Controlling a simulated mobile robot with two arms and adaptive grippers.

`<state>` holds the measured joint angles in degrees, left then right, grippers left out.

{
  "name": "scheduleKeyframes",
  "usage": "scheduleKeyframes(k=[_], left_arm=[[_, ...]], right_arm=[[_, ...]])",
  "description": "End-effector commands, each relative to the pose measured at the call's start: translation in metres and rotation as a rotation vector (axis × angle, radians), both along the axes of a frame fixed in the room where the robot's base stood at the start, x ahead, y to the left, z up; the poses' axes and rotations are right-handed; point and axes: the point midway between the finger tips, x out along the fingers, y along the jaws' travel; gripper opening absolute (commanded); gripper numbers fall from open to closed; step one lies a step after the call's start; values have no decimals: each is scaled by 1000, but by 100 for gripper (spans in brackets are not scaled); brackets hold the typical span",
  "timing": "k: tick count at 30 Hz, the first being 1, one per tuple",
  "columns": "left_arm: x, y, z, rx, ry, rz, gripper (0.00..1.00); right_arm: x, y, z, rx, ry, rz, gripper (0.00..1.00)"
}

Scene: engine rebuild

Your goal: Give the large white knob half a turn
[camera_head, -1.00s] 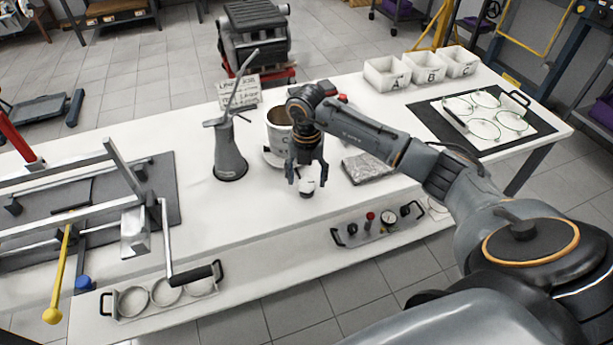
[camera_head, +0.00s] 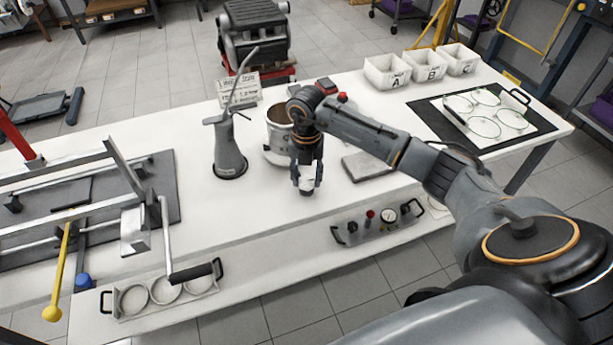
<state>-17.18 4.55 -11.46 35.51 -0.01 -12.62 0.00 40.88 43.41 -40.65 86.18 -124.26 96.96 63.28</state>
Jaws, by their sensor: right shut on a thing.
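The large white knob (camera_head: 306,182) is at the front middle of the white workbench, in front of the metal pot. Only a small white part of it shows between the fingers; the rest is hidden. My right gripper (camera_head: 306,188) points down from above and is shut on the knob, with its fingers on either side. Any mark showing how far the knob is turned is too small to make out. My left gripper is not in view.
A metal pot (camera_head: 281,142) stands close behind my right gripper, and an oil can (camera_head: 229,150) stands to its left. A grey flat slab (camera_head: 366,166) lies to the right. A gauge panel (camera_head: 377,222) is at the front edge. The bench (camera_head: 255,210) is clear left of the gripper.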

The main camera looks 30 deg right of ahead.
Motion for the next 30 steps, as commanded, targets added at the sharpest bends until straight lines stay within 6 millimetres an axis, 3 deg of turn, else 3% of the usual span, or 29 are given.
scheduleKeyframes(k=[8, 30], left_arm=[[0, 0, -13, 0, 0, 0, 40], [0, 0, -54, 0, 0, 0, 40]], right_arm=[[0, -1, -2, -2, -1, 168, 9], [1, -2, -2, -2, -2, 866, 9]])
